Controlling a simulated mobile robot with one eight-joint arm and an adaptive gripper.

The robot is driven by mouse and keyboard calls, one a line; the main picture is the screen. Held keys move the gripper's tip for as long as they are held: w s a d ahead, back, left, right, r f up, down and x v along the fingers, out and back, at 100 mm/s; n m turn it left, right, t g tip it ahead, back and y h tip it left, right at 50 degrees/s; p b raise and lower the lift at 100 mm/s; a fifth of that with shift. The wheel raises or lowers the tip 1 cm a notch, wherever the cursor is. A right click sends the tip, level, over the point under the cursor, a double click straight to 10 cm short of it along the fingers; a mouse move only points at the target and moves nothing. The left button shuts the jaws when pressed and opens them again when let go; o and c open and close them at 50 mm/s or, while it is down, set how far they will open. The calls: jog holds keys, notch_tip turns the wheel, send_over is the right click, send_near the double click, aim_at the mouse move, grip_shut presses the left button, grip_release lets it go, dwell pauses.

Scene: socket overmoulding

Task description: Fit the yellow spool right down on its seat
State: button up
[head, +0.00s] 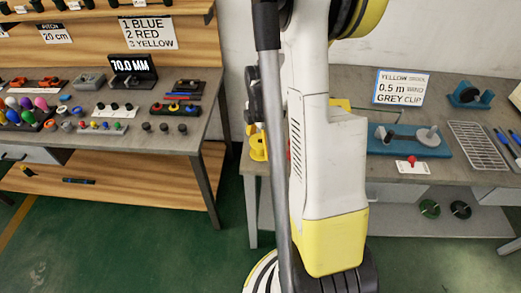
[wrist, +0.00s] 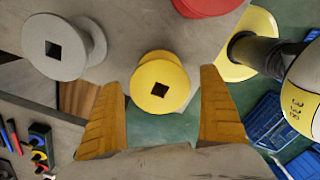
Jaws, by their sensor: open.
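In the wrist view, the yellow spool (wrist: 175,69) shows end-on, with a dark square hole in its middle. My gripper (wrist: 160,81) is open, with one orange finger to each side of the spool and visible gaps between. I cannot tell how far the spool is from the fingertips in depth. In the head view, a yellow spool-like piece (head: 258,147) stands at the left end of the right bench, partly hidden by my arm. A blue fixture (head: 379,144) with grey parts stands on that bench; whether it holds the spool's seat is unclear.
A grey spool (wrist: 50,65) and a red round piece (wrist: 205,4) lie near the yellow spool in the wrist view. A wire rack (head: 470,146) and a red-knobbed piece (head: 412,164) lie on the right bench. The left bench (head: 165,140) is crowded with small parts.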

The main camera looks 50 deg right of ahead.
jog(key=shift+r, duration=0.1)
jog(key=c, duration=1.4)
jog(key=shift+r, duration=0.15)
